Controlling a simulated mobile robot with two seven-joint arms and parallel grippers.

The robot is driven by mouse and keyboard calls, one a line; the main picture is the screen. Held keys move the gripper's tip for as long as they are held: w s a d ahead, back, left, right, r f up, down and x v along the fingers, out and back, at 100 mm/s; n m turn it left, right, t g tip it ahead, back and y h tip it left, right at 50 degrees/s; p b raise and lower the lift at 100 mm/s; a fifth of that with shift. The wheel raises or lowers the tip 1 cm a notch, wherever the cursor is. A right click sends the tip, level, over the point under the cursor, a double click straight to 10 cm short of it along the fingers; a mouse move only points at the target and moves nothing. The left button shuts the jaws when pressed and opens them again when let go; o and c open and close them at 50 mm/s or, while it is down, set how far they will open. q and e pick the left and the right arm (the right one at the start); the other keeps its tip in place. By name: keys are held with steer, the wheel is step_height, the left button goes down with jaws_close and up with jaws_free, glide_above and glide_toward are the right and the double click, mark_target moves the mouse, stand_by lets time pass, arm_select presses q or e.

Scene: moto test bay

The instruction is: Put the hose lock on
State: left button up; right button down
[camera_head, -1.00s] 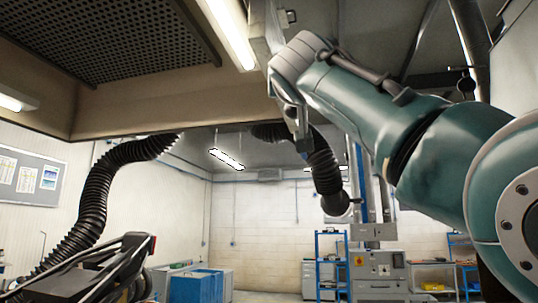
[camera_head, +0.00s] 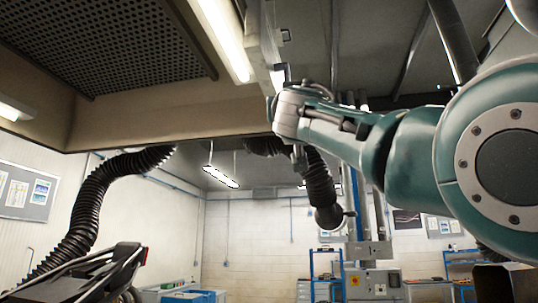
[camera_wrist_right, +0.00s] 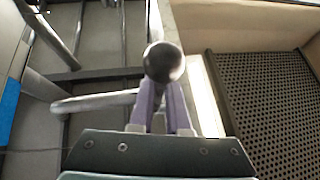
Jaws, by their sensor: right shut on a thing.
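In the right wrist view a round black knob (camera_wrist_right: 163,62) sits between the tips of my right gripper (camera_wrist_right: 165,88), whose two purple fingers are shut on it. I cannot tell for certain whether the knob belongs to the hose lock. In the head view my teal right arm reaches in from the right, its wrist up near the edge of the overhead hood; the fingers and knob are not clear there. A black corrugated hose (camera_head: 90,195) hangs at the left, and another dark hose (camera_head: 318,180) hangs behind my wrist. My left gripper is out of view.
The hood (camera_head: 170,118) with a perforated panel (camera_head: 110,40) fills the upper left. A bright lamp (camera_head: 222,40) runs along it. A dark vehicle part (camera_head: 95,275) is at lower left. Blue boxes (camera_head: 190,296) and a grey machine (camera_head: 372,285) stand far back.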

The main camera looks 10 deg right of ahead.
steer(key=shift+r, duration=0.1)
steer(key=c, duration=0.9)
jaws_free()
